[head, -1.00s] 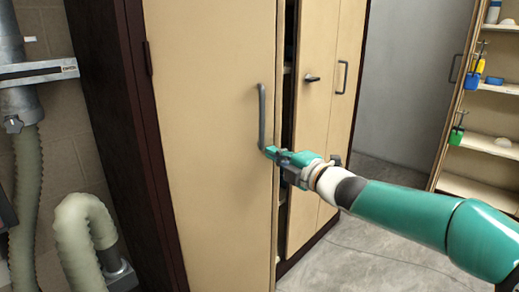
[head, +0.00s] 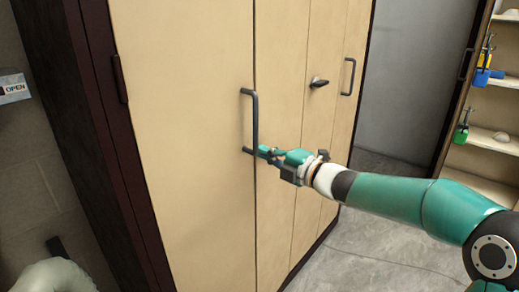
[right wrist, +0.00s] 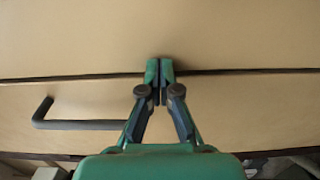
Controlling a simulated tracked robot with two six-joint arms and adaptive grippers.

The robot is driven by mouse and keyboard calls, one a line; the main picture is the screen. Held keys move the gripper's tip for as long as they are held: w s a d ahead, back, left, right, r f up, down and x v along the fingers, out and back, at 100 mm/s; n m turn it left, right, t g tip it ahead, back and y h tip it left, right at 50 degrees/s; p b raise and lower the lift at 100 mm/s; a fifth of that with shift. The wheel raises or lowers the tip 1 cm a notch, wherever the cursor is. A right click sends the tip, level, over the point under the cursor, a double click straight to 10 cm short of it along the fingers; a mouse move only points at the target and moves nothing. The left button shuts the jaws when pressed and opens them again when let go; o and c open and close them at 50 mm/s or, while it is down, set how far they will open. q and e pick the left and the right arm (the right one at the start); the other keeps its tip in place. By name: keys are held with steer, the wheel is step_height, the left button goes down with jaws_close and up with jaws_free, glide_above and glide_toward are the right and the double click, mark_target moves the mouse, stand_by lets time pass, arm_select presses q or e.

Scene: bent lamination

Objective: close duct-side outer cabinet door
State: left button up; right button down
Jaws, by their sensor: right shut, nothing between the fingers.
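The duct-side outer cabinet door (head: 185,140) is the wide tan panel at the left of the cabinet in the head view. It stands about flush with the panel beside it, with only a thin dark seam between them. Its dark bar handle (head: 254,115) is upright near that seam. My right gripper (head: 264,152) is at the handle's lower end, its fingertips near the door face. In the right wrist view my gripper (right wrist: 159,70) is shut and empty, its tips at the seam. A handle (right wrist: 80,124) lies to its left. My left gripper is not in view.
The neighbouring cabinet panels (head: 282,80) carry a latch (head: 319,82) and another handle (head: 348,76). Open shelves (head: 500,110) with tools stand at the right. A pale duct hose (head: 50,277) is at lower left. Grey floor (head: 370,245) is clear.

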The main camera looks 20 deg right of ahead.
steer(key=shift+w+a, duration=0.15)
steer(key=shift+a, duration=0.15)
